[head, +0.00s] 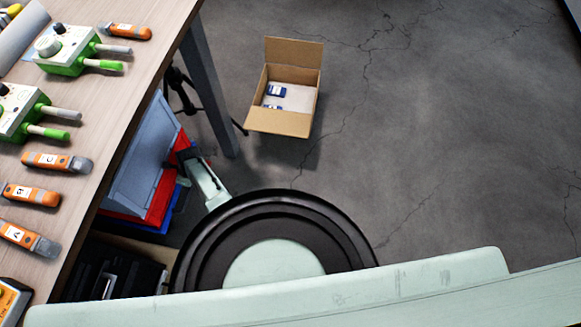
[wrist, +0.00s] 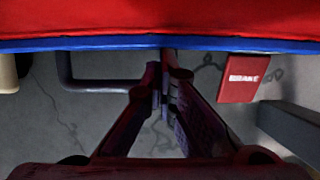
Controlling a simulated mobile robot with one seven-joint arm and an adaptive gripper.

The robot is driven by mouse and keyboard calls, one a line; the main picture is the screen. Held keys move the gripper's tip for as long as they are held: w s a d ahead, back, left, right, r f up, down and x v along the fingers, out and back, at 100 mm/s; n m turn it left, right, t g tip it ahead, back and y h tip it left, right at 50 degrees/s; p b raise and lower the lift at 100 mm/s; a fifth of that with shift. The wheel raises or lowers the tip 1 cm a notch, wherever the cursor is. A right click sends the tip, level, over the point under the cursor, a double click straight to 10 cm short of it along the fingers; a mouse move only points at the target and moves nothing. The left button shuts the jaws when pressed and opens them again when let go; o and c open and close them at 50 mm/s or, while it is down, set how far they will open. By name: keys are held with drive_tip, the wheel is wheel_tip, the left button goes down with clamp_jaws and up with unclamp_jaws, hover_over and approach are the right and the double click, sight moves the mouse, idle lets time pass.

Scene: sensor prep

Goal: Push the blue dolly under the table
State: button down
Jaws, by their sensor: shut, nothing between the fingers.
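The blue dolly shows in the head view as a blue edge (head: 179,204) low under the table, beneath a red crate (head: 161,203) with a grey-blue bin (head: 146,150) above it. The wooden table (head: 130,75) overhangs them on the left and hides part. In the wrist view, a blue edge (wrist: 240,43) runs across below the red surface (wrist: 160,18). My gripper (wrist: 165,85) is shut and empty, its fingertips close to that edge. Contact cannot be told. In the head view my gripper (head: 186,157) is at the crate's right side, partly dark.
A red pedal marked BRAKE (wrist: 242,78) and a dark bar (wrist: 100,86) flank my fingers. A table leg (head: 209,85) stands behind. An open cardboard box (head: 279,121) sits on the floor. Black cases (head: 112,272) lie under the table's near end. Floor at right is clear.

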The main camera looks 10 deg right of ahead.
drive_tip(key=a+b, duration=0.1)
drive_tip(key=a, duration=0.1)
drive_tip(key=w+a+b, duration=0.1)
drive_tip(key=a, duration=0.1)
drive_tip(key=w+a+b, duration=0.1)
drive_tip(key=a, duration=0.1)
drive_tip(key=shift+a+f+b, duration=0.1)
drive_tip(key=shift+a+b, duration=0.1)
drive_tip(key=shift+b, duration=0.1)
drive_tip(key=shift+w+a, duration=0.2)
drive_tip(key=shift+a, duration=0.15)
drive_tip(key=shift+a+r, duration=0.1)
drive_tip(key=shift+r, duration=0.15)
